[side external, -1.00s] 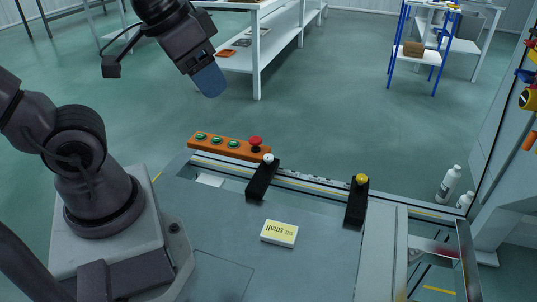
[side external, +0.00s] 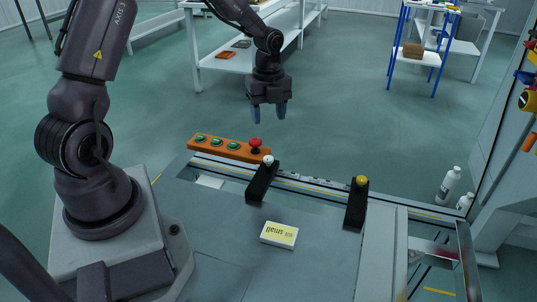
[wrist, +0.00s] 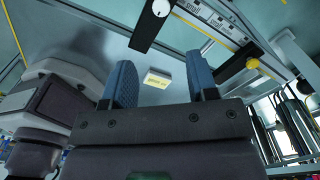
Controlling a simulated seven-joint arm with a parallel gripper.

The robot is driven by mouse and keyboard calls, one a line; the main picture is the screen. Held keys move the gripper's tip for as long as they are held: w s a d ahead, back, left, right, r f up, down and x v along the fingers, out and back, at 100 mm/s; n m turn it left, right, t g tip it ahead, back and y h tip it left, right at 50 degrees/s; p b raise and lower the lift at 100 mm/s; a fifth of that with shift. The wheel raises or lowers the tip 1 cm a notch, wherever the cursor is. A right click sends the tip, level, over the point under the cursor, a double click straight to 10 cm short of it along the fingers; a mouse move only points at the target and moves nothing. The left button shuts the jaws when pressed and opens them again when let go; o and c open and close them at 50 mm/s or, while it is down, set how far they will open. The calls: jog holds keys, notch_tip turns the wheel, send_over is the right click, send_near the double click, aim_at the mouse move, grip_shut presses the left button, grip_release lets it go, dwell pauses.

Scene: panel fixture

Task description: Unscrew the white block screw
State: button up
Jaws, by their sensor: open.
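The white screw (side external: 268,159) sits on top of the far end of a black block (side external: 262,182) at the fixture's rail. In the wrist view the white screw (wrist: 161,8) shows at the top edge, on its black block (wrist: 148,32). My gripper (side external: 269,113) is open and empty, with blue fingertips pointing down. In the side view it appears above the white screw and clear of it. In the wrist view the two blue fingers (wrist: 160,84) stand apart with nothing between them.
A second black block (side external: 356,205) with a yellow screw (side external: 361,180) stands to the right. An orange panel (side external: 222,148) with green buttons and a red button (side external: 255,143) lies just left of the white screw. A small white-and-yellow box (side external: 279,234) lies on the grey plate.

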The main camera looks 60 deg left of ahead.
aim_at(269, 158)
notch_tip(269, 158, down, 13)
jog(key=m, duration=0.2)
jog(key=shift+w+a+m, duration=0.1)
jog(key=shift+m, duration=0.2)
jog(key=shift+r, duration=0.1)
jog(key=c, duration=0.9)
